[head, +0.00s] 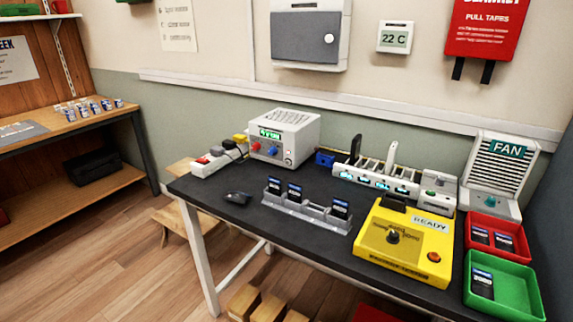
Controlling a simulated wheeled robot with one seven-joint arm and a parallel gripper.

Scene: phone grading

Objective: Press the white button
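No plainly separate white button can be made out at this size. A small pale round control (288,154) shows at the lower right of the front of the grey power unit (292,128), which has a green display and red and blue knobs; I cannot tell whether it is a button. A white round knob (329,38) is on the dark door of the wall cabinet (305,36). The yellow fixture (372,262) marked READY has a black knob (392,237) and an orange-red button (434,257). My gripper is not in view.
On the dark table (330,255) stand a grey rack (305,212) with several phones, a charging hub (375,182), a fan unit (500,170), and a red tray (515,257) and green tray (520,297) holding phones. A power strip (216,160) and black mouse (237,198) lie left.

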